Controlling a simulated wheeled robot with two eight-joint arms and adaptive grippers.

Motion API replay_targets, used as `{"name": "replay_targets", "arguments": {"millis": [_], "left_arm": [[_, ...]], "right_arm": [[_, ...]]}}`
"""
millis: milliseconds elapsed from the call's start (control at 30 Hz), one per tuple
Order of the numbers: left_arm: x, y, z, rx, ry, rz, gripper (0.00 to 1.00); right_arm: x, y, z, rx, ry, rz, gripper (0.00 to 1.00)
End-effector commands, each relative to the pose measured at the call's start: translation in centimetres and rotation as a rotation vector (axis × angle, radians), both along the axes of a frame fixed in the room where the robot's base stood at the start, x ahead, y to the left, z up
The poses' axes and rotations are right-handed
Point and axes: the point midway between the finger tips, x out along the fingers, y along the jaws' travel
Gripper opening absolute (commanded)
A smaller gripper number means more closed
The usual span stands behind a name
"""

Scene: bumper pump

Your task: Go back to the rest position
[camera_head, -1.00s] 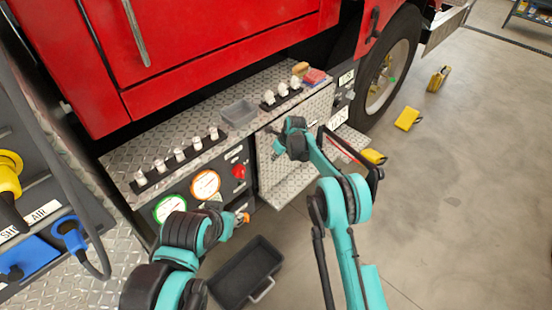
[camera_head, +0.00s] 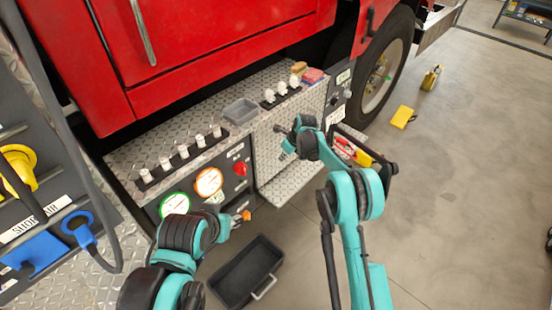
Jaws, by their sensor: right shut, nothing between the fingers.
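My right gripper (camera_head: 283,142) is at the end of the teal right arm. It points left in front of the silver diamond-plate panel below the truck's shelf, and it is shut with nothing in it. My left arm comes in at the lower left. The end of my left gripper (camera_head: 236,218) is mostly hidden behind its own wrist, close to the gauge panel (camera_head: 237,165), and its jaws cannot be made out.
A black bin (camera_head: 237,283) stands on the floor. A row of white-topped levers (camera_head: 182,153) and a grey tray (camera_head: 240,111) sit on the shelf.

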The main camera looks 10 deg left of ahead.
Motion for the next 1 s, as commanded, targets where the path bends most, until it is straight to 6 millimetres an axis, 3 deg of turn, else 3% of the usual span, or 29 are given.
{"name": "replay_targets", "arguments": {"millis": [33,300,767,867,1000], "left_arm": [[0.1,0.0,1.1,0.0,-0.001,0.0,0.36],[0.1,0.0,2.9,0.0,-0.001,0.0,0.36],[0.1,0.0,3.3,0.0,-0.001,0.0,0.36],[0.1,0.0,3.3,0.0,-0.001,0.0,0.36],[0.1,0.0,3.3,0.0,-0.001,0.0,0.36]], "right_arm": [[-0.2,-0.4,1.6,0.0,0.0,-0.002,0.0],[-1.4,-1.9,6.1,0.0,0.0,-0.001,0.0],[-2.1,-3.0,8.7,-0.013,-0.019,0.031,0.0],[-3.1,-4.3,11.5,-0.048,-0.067,0.117,0.0],[-6.0,-7.4,17.0,-0.138,-0.175,0.32,0.0]]}}
